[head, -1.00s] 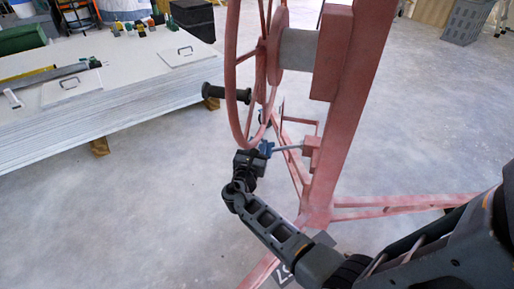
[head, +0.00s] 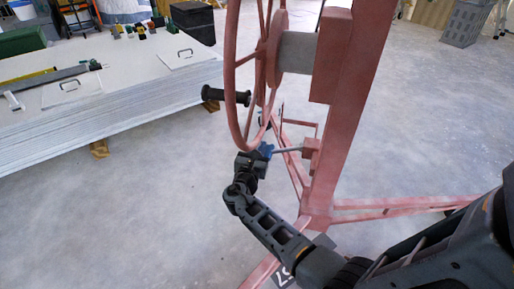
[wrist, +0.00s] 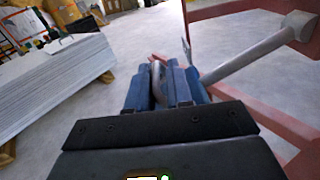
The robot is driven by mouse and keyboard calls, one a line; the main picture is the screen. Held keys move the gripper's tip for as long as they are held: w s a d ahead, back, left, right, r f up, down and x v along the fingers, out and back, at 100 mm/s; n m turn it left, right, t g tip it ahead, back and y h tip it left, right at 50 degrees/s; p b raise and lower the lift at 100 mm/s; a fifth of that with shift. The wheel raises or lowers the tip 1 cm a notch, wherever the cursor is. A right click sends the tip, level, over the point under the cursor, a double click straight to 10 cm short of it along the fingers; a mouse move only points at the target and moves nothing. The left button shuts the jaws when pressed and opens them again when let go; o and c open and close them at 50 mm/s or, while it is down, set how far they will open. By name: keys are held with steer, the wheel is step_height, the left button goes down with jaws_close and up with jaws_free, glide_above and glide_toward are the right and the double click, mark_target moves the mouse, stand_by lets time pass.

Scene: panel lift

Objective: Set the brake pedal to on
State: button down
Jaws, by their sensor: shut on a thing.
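The brake pedal (head: 288,151) is a thin grey lever that sticks out to the left from a small red block on the red stand. In the wrist view its grey rod (wrist: 245,62) runs from the upper right down towards my fingers. My gripper (head: 265,150) has blue fingers, just below the red wheel's lower rim. In the wrist view my gripper (wrist: 160,86) is shut on the pedal's end, which shows as a grey piece between the two fingers. The fingers hide part of that end.
The red handwheel (head: 235,80) with its black handle (head: 212,93) hangs close above my gripper. The red post (head: 345,110) and its splayed feet (head: 400,204) stand to the right. A stack of pale panels (head: 110,110) lies at the left. The floor between is clear.

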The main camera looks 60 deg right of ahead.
steer(key=shift+w+a+r+t, duration=0.25)
steer(key=shift+w+a+t, duration=0.05)
steer(key=shift+w, duration=0.2)
steer(key=shift+w+r+p, duration=0.1)
steer(key=shift+r+p, duration=0.6)
steer(key=shift+r, duration=0.15)
steer(key=r+m+p, duration=0.1)
steer(key=r+m, duration=0.3)
steer(key=s+r+m+p, duration=0.1)
steer(key=r+m, duration=0.1)
steer(key=shift+s+d+r+p, duration=0.1)
steer(key=shift+r+p, duration=0.2)
steer(key=shift+r, duration=0.05)
steer(key=shift+s+d+r+m+p, duration=0.15)
steer(key=shift+s+r+m+p, duration=0.5)
steer(key=shift+r+p, duration=0.3)
steer(key=shift+s, duration=0.1)
steer(key=c, duration=1.3)
jaws_free()
steer(key=shift+o, duration=0.5)
steer(key=shift+s+d+f, duration=0.1)
steer(key=shift+s, duration=0.1)
